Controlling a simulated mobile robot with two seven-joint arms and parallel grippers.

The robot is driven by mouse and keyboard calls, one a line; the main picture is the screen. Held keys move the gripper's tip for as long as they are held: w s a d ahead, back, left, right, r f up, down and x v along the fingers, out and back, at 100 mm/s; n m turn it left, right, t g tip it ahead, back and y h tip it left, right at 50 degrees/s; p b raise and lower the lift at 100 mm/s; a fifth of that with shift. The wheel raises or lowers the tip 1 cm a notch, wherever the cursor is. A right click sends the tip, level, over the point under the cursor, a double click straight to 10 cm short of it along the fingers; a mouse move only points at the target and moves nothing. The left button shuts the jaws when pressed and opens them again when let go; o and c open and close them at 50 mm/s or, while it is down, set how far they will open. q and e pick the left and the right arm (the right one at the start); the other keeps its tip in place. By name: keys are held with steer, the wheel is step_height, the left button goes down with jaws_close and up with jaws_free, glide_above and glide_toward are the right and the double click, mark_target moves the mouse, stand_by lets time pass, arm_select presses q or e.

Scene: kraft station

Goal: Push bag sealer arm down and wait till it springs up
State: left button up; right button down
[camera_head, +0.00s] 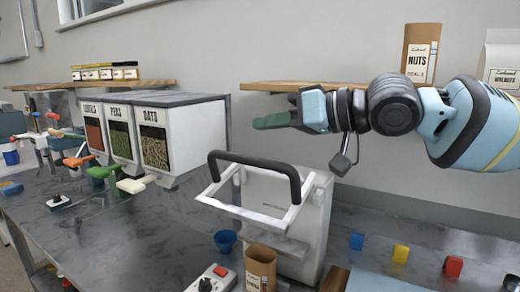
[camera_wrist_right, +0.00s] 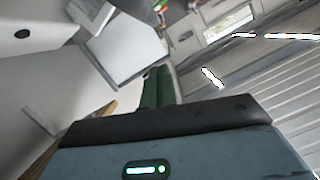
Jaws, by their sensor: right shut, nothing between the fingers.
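The bag sealer (camera_head: 292,205) is a white box on the grey counter, in the middle of the head view. Its arm (camera_head: 258,162) is a white frame with a black padded handle, raised and tilted above the box front. My right gripper (camera_head: 272,121) has green fingers, shut and empty, above and behind the sealer arm, apart from it. In the right wrist view its green fingers (camera_wrist_right: 157,88) are together, with nothing held. My left gripper is not in view.
A brown paper bag (camera_head: 260,268) and blue cup (camera_head: 225,241) are in front. A wooden shelf (camera_head: 290,87) runs behind my right gripper. Coloured blocks (camera_head: 400,254) lie at right.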

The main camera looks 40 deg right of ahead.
mark_target(262, 160)
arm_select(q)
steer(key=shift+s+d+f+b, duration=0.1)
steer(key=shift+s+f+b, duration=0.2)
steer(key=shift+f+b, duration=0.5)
arm_select(e)
steer(key=f, duration=0.1)
steer(key=a+f, duration=0.1)
steer(key=f, duration=0.2)
steer(key=shift+a, duration=0.3)
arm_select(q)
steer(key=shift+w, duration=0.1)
